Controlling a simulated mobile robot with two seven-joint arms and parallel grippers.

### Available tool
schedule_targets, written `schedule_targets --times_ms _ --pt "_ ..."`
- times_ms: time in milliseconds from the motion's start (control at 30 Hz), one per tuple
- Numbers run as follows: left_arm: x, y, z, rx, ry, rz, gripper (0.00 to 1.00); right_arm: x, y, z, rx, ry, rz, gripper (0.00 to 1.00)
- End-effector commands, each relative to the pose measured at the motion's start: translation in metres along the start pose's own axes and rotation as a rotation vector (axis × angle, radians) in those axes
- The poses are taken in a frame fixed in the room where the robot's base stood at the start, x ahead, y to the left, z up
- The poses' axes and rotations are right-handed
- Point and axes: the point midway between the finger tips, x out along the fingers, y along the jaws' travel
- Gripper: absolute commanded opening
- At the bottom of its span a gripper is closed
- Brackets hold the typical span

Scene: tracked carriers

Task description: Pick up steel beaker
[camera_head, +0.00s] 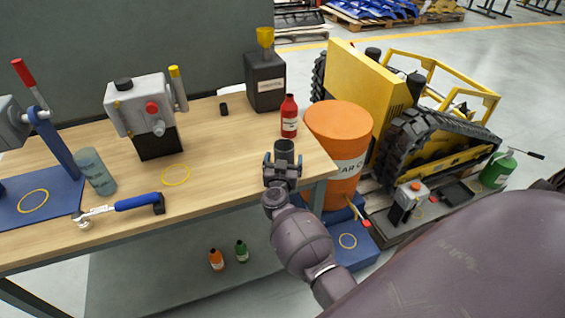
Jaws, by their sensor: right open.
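A dark grey metal cup, which looks like the steel beaker (284,149), stands upright near the right end of the wooden workbench (230,160). My right gripper (283,163) comes in from the front right and is open at the beaker. Its fingers are on the left and right of the beaker's lower part, which they partly hide. I cannot tell whether they touch it. My left gripper is not in view.
A red bottle (289,117) stands just behind the beaker. An orange drum (340,132) is close to the bench's right end. A black box with a yellow funnel (265,80), a grey machine (142,110), a blue-handled tool (122,206) and a grey-green cylinder (95,171) are further left.

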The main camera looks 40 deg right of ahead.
Motion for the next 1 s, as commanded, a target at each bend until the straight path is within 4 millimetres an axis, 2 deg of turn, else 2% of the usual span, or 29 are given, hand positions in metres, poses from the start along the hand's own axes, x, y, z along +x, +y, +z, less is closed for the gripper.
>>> schedule_targets --times_ms 100,367,767,1000 --pt "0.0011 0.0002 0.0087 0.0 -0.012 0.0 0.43 0.0078 -0.0001 0.0012 -0.002 0.0 -0.001 0.91" --pt "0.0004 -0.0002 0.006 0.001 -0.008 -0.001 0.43 0.0096 -0.0004 -0.0015 0.0 0.001 -0.001 0.91" --pt "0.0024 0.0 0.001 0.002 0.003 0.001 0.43 0.0092 -0.0003 -0.001 0.0 0.0 -0.001 0.31" --pt "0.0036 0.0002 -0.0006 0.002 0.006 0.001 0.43 0.0093 -0.0005 -0.0015 0.0 0.001 -0.001 0.31"
